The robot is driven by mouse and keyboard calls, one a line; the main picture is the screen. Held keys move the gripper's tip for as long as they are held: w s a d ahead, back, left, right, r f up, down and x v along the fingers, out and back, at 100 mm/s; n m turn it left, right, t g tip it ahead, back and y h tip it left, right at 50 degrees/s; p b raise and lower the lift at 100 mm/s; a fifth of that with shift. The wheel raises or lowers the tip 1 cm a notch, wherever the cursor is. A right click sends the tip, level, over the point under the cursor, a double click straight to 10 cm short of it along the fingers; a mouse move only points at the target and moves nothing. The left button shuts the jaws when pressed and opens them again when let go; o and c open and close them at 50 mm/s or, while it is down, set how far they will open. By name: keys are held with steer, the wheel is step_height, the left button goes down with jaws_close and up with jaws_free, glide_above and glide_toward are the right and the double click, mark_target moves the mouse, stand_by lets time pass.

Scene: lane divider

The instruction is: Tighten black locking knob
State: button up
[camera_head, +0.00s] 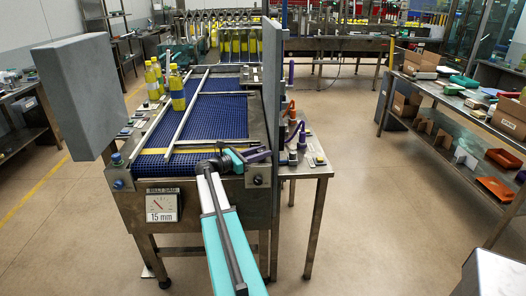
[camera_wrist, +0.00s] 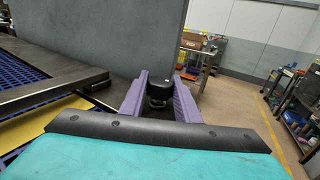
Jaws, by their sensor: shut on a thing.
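The black locking knob (camera_wrist: 158,92) shows in the wrist view as a dark, stepped round piece between the two purple fingers of my gripper (camera_wrist: 158,100). The fingers stand on either side of it and are shut on it. In the head view my gripper (camera_head: 259,154) is at the front right corner of the blue conveyor (camera_head: 218,116), by the tall grey panel (camera_head: 271,75). There the knob is hidden by my gripper and wrist. I cannot tell how tight it is.
Yellow bottles (camera_head: 177,90) stand on the conveyor's left lane beside a metal divider rail (camera_head: 186,108). Another grey panel (camera_head: 77,93) rises at the left. A dial sign (camera_head: 162,206) reads 15 mm. A small side table (camera_head: 315,160) adjoins the right; the floor (camera_head: 375,200) beyond is clear.

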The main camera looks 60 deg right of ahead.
steer(key=shift+w+r+m+g+y+p, duration=0.2)
steer(key=shift+m+g+y, duration=0.3)
steer(key=shift+g, duration=0.2)
steer(key=shift+w+r+m+g+y+p, duration=0.1)
steer(key=shift+w+m+g+y+p, duration=0.1)
steer(key=shift+m+g+y, duration=0.35)
steer(key=shift+s+m+g, duration=0.1)
steer(key=shift+m+g, duration=0.25)
steer(key=shift+g, duration=0.2)
steer(key=o, duration=1.1)
steer(key=shift+a, duration=0.15)
steer(key=shift+c, duration=0.2)
steer(key=shift+s+f+y, duration=0.1)
steer(key=shift+f+y, duration=0.05)
steer(key=shift+y, duration=0.1)
steer(key=shift+a+f, duration=0.1)
steer(key=shift+w+a, duration=0.45)
steer(key=shift+w, duration=0.05)
steer(key=b+v, duration=0.3)
steer(key=v, duration=0.9)
